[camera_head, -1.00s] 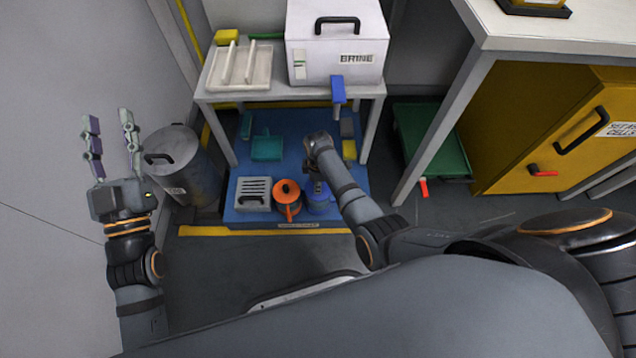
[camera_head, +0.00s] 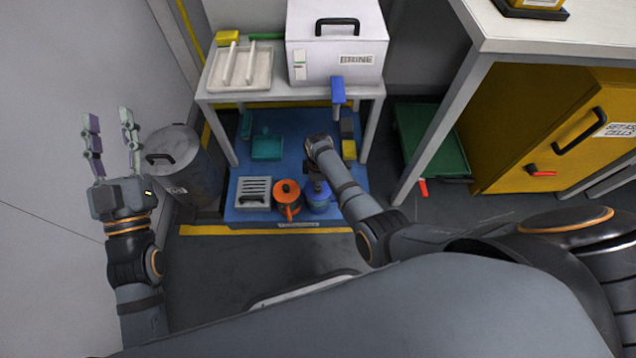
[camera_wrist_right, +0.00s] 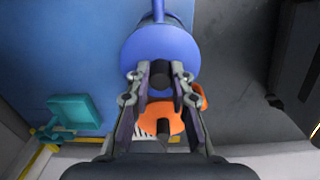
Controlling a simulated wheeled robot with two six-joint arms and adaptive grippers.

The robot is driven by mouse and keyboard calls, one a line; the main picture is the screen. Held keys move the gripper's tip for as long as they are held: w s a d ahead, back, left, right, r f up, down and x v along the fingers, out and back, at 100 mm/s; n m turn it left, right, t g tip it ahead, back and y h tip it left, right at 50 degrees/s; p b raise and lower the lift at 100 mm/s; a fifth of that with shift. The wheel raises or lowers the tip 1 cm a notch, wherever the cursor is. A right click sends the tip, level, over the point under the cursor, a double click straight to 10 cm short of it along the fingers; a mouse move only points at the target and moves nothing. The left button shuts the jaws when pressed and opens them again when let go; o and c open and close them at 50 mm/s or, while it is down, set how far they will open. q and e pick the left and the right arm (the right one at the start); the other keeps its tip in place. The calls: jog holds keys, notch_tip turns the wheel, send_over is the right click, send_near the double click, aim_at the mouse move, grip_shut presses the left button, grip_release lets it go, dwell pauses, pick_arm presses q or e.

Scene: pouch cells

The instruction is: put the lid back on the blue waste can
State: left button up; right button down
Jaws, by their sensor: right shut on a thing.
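The blue waste can (camera_head: 319,204) stands on the blue mat, right of an orange can. In the right wrist view, a round blue lid (camera_wrist_right: 150,48) with a dark knob fills the space beyond my fingertips. My right gripper (camera_wrist_right: 160,78) is shut on that knob, pointing down over the blue can. In the head view my right gripper (camera_head: 317,182) is partly hidden by its wrist. I cannot tell whether the lid rests on the rim or is slightly above it. My left gripper (camera_head: 110,135) is open and empty at the far left.
The orange can (camera_head: 287,192) stands close beside the blue one. A grey slotted box (camera_head: 253,194) and a teal tray (camera_head: 267,148) are on the blue mat (camera_head: 293,130). A white table (camera_head: 270,93) with a brine box (camera_head: 335,50) stands over the mat's back. A grey bin (camera_head: 185,172) is at left.

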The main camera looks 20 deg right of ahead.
jog(key=c, duration=1.1)
grip_release()
jog(key=o, duration=0.5)
jog(key=shift+c, duration=0.2)
notch_tip(320, 180, up, 7)
jog(key=p, duration=0.8)
